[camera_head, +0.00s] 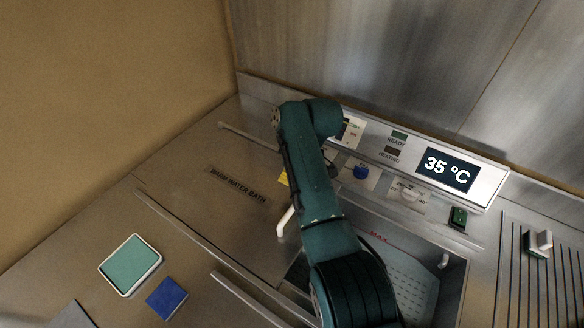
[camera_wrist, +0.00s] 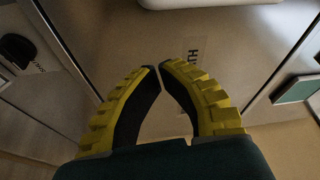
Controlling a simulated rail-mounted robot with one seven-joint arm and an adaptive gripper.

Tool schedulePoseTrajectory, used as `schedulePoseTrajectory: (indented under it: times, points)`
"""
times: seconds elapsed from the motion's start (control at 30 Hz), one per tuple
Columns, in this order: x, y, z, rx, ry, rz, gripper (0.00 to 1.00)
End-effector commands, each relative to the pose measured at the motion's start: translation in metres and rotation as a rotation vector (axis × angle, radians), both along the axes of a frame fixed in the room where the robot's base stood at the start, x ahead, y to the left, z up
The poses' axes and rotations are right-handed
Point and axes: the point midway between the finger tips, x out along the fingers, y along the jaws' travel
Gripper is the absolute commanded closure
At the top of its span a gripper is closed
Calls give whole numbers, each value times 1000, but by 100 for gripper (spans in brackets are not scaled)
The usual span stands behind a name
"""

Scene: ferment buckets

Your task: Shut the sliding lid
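The sliding lid (camera_head: 215,215) is a flat metal panel marked "WARM WATER BATH", on the left of the bath. It also fills the middle of the wrist view (camera_wrist: 110,40). A white bar handle (camera_head: 286,221) stands at the lid's right end; a white bar shows at the top of the wrist view (camera_wrist: 205,3). The basin (camera_head: 412,275) is open to the right of the lid, partly hidden by my arm. My gripper (camera_wrist: 160,70) has yellow fingers with dark pads. Their tips nearly meet, with nothing between them, over the lid. In the head view only a bit of yellow shows (camera_head: 283,178).
A control panel (camera_head: 440,168) reading 35 °C runs along the back. A green-topped tray (camera_head: 131,264) and a blue square (camera_head: 166,298) lie at the front left. A slotted rack (camera_head: 540,270) is at the right. Rails (camera_head: 205,248) run along the lid's front.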

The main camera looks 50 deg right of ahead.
Motion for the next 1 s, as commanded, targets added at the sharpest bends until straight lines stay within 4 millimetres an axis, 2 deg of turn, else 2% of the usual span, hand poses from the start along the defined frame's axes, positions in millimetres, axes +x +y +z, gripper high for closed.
schedulePoseTrajectory:
  times: [0.2, 0.53, 1.0]
  points:
    - [12, 5, -38, 0, 1, 0, 100]
    - [-20, -9, -36, -2, -2, -2, 100]
    - [-25, -10, -37, -2, -1, 0, 100]
